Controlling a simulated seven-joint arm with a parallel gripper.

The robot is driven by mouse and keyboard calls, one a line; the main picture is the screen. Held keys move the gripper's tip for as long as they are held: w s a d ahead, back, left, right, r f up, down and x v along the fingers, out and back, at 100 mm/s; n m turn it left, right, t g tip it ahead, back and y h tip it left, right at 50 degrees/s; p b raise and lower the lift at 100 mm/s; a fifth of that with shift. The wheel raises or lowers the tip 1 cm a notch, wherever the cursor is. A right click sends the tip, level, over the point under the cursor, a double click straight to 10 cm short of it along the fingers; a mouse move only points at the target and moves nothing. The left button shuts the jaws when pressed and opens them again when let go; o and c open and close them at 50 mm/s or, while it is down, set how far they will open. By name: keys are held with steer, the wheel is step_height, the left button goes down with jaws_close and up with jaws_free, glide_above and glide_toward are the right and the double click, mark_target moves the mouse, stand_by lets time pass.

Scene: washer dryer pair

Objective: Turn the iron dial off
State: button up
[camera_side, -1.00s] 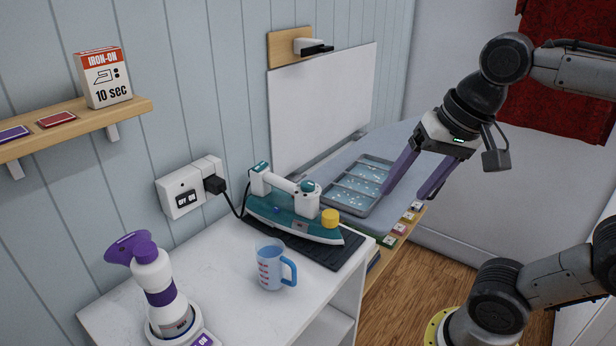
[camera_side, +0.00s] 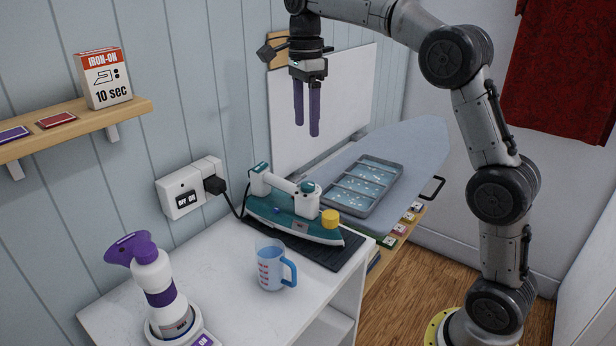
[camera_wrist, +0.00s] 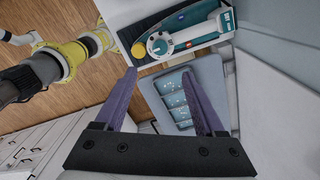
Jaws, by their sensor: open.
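The iron (camera_side: 290,222), teal with a white handle, lies on a dark ribbed mat (camera_side: 337,252) on the white counter. I cannot tell for sure which is the dial. My gripper (camera_side: 307,130), with purple fingers, points down, open and empty, well above the iron. It also shows in the wrist view (camera_wrist: 159,71).
A blue measuring cup (camera_side: 271,268) and a white-purple spray bottle (camera_side: 160,290) stand in front of the iron. A wall outlet (camera_side: 181,193) holds the iron's plug and cord. A divided tray (camera_side: 343,200) lies on the ironing board (camera_side: 415,150) behind.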

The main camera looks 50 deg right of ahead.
mark_target(308, 184)
steer(key=f, duration=1.4)
steer(key=shift+s, duration=0.2)
jaws_close()
